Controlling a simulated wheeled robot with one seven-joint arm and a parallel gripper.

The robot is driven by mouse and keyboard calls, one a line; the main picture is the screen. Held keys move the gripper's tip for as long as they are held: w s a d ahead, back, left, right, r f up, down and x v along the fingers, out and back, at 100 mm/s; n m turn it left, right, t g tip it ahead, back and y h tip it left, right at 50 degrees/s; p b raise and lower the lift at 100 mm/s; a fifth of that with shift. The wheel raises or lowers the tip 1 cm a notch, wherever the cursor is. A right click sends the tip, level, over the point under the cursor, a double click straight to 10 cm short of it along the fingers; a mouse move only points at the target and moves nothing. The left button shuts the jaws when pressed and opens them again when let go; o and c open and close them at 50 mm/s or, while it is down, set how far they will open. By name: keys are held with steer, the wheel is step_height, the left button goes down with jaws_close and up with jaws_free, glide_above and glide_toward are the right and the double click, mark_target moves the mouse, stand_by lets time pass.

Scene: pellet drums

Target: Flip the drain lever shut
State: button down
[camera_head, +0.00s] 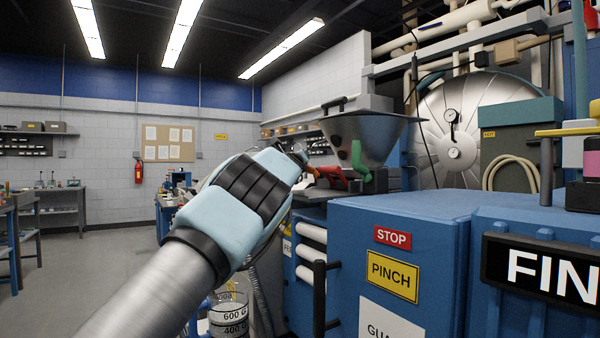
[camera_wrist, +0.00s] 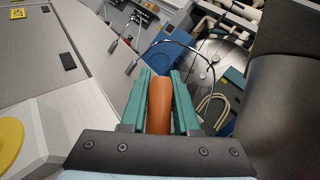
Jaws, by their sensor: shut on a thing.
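My gripper (camera_wrist: 161,78) is shut on an orange rounded bar (camera_wrist: 160,100), with one teal finger on each side of it. The bar looks like the drain lever's handle, but its pivot cannot be made out. In the head view, my gripper (camera_head: 303,161) is beside the hopper, with its fingers mostly hidden by my wrist. A small orange part (camera_head: 317,169) shows just past it, next to a red piece (camera_head: 334,179) below the grey hopper (camera_head: 366,134).
A blue cabinet (camera_head: 450,222) with STOP and PINCH signs stands close on the right. A clear graduated container (camera_head: 230,318) is below my arm. A large metal drum (camera_head: 478,115) and a teal box (camera_head: 515,140) are behind. The floor at left is open.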

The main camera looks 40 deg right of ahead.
steer(key=shift+r, duration=0.1)
stand_by(0.3)
steer(key=c, duration=0.7)
jaws_free()
steer(key=shift+o, duration=0.2)
steer(key=shift+s+a+b, duration=0.1)
steer(key=shift+s+b, duration=0.05)
steer(key=shift+b, duration=0.2)
steer(key=shift+s+a, duration=0.15)
steer(key=shift+s, duration=0.05)
steer(key=b+v, duration=0.2)
steer(key=v, duration=0.1)
steer(key=b+v, duration=0.4)
steer(key=v, duration=0.1)
steer(key=shift+s+a+f, duration=0.15)
steer(key=shift+a+f, duration=0.1)
steer(key=shift+f, duration=0.15)
steer(key=shift+s+a+b, duration=0.45)
steer(key=shift+a, duration=0.15)
